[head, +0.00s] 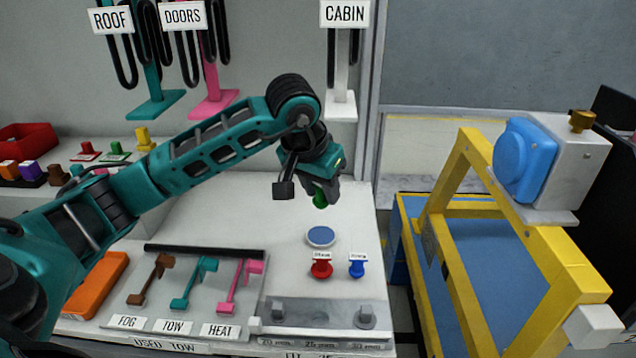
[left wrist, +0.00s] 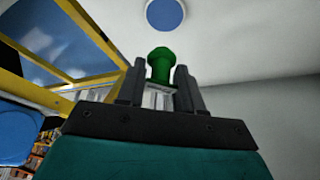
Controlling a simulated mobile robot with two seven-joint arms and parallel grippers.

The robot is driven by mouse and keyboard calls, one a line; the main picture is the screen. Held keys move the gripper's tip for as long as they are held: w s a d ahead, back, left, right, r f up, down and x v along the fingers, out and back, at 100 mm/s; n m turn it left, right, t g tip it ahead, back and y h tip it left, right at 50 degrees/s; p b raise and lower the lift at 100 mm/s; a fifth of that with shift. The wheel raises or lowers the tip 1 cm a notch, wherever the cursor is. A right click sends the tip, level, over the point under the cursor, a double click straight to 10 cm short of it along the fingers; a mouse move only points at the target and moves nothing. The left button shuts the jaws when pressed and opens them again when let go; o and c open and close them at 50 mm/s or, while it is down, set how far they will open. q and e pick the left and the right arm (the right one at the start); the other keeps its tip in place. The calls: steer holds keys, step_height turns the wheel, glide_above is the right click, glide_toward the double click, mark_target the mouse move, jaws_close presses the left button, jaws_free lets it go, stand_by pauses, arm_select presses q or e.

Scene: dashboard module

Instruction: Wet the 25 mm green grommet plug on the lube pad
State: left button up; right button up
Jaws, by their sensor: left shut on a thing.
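My left gripper (head: 319,190) is shut on the green grommet plug (head: 320,201), above the white bench. In the left wrist view the green plug (left wrist: 161,62) stands out between the two fingers of my left gripper (left wrist: 160,84). The round blue lube pad (head: 320,236) lies on the bench, a little nearer than the plug in the head view. In the left wrist view the pad (left wrist: 165,15) shows beyond the plug, with a gap between them in the picture. My right gripper is not in view.
A red plug (head: 321,268) and a blue plug (head: 357,267) stand just in front of the pad. A yellow frame (head: 465,265) with a blue-faced grey box (head: 560,165) stands right of the bench.

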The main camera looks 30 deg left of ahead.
mark_target(318, 205)
arm_select(q)
steer(key=shift+f+b, duration=2.15)
steer(key=shift+f, duration=0.85)
steer(key=shift+d+f+b, duration=0.1)
steer(key=shift+f+b, duration=0.4)
steer(key=shift+f, duration=0.15)
steer(key=shift+r, duration=0.1)
steer(key=shift+r+p, duration=2.6)
steer(key=shift+r, duration=0.95)
